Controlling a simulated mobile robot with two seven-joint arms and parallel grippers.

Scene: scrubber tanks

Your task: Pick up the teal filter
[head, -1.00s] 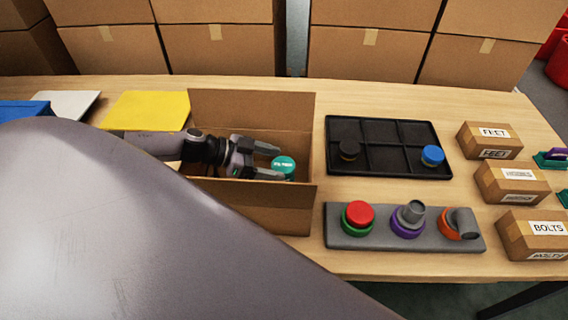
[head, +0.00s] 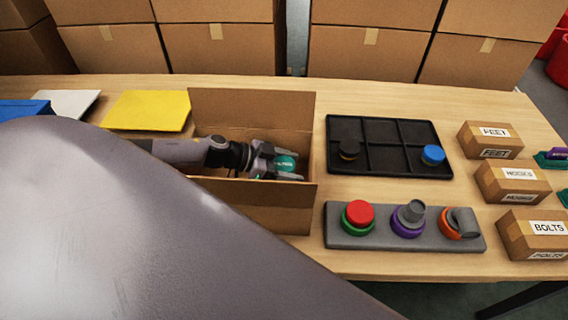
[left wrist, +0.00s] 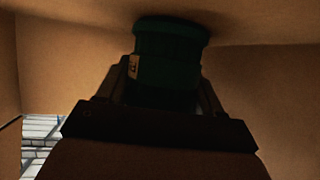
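The teal filter (head: 286,164) stands inside the open cardboard box (head: 255,208) at the middle of the table. My left gripper (head: 289,165) reaches into the box from the left, its two fingers on either side of the filter. The fingers look about as far apart as before, so the gripper appears open around it. In the left wrist view the filter (left wrist: 168,60) is dark and upright between the fingers (left wrist: 165,92); whether they touch it is too dark to tell. My right gripper does not show.
The box walls stand close around the gripper. To the right are a black divided tray (head: 385,172) with two round parts and a grey holder (head: 345,238) with several coloured pieces. Small labelled boxes (head: 513,184) line the right side. A yellow sheet (head: 150,110) lies at the left.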

